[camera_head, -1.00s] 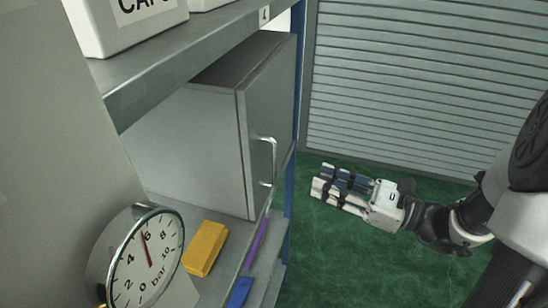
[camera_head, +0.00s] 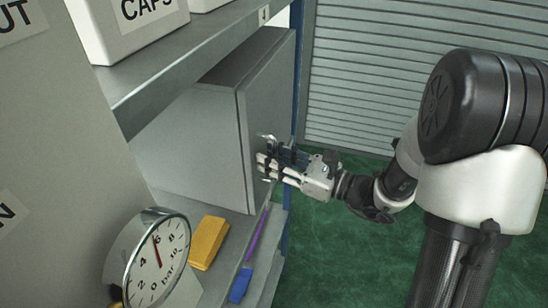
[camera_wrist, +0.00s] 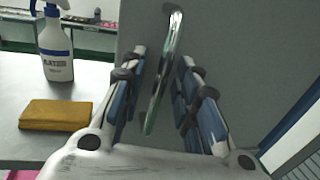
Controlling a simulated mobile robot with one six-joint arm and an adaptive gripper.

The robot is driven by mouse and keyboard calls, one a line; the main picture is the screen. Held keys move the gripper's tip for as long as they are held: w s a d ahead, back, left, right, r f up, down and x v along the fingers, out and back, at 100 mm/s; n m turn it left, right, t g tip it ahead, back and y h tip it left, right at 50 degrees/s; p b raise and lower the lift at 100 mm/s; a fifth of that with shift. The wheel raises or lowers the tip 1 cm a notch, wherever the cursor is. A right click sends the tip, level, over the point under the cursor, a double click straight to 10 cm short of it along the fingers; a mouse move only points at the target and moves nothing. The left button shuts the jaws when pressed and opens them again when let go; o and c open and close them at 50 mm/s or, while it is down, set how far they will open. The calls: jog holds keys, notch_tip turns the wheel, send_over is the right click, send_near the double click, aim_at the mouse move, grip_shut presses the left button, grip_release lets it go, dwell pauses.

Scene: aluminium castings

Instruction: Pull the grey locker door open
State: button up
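The grey locker (camera_head: 190,150) stands on the shelf with its door (camera_head: 268,105) shut, facing right. A bright metal bar handle (camera_wrist: 165,70) is mounted upright on the door. In the head view my gripper (camera_head: 268,167) is at the handle and partly hides it. In the wrist view my gripper (camera_wrist: 160,85) is open, with one finger on each side of the handle. A gap shows between the handle and both fingers.
A pressure gauge (camera_head: 158,262) is at the lower left. A spray bottle (camera_wrist: 56,45) shows in the wrist view. Green floor (camera_head: 340,250) is clear to the right.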

jog(key=shift+c, duration=0.4)
grip_shut()
